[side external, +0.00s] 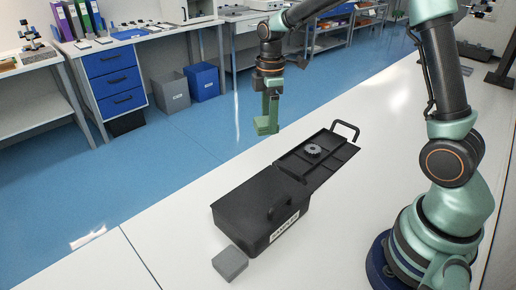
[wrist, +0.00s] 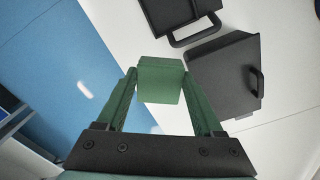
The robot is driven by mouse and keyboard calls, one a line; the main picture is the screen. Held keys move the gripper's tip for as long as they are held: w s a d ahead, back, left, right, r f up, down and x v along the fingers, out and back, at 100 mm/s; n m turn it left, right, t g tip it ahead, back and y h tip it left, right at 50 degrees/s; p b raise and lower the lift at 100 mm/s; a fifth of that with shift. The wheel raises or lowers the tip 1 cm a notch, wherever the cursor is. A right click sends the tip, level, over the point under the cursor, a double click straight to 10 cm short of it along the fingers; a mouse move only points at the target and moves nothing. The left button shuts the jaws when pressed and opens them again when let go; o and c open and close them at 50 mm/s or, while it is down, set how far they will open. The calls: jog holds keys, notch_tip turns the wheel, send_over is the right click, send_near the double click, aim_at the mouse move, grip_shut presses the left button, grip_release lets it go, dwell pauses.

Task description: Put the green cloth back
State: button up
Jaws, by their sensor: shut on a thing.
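My gripper (side external: 268,117) is shut on the green cloth (side external: 265,127), which looks like a small folded block. It hangs in the air above and to the left of a black case. In the wrist view the cloth (wrist: 160,82) sits between the two green fingers (wrist: 159,74), its near face and top showing. The fingers are nearly the same green as the cloth, so its edges are hard to tell in the side view.
The black case (side external: 255,207) with a white label stands on the white bench. A black tray-like part (side external: 330,158) with a handle adjoins it and bears a grey toothed disc (side external: 313,151). A grey block (side external: 230,263) lies near the case.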

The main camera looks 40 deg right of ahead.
jog(key=s+a+r+n, duration=0.1)
jog(key=a+r+n, duration=0.2)
jog(key=a, duration=1)
jog(key=n, duration=0.3)
send_over(211, 241)
notch_tip(211, 241, down, 12)
jog(key=shift+d+f, duration=0.15)
jog(key=shift+f, duration=2.3)
jog(key=shift+f, duration=0.1)
jog(key=o, duration=1)
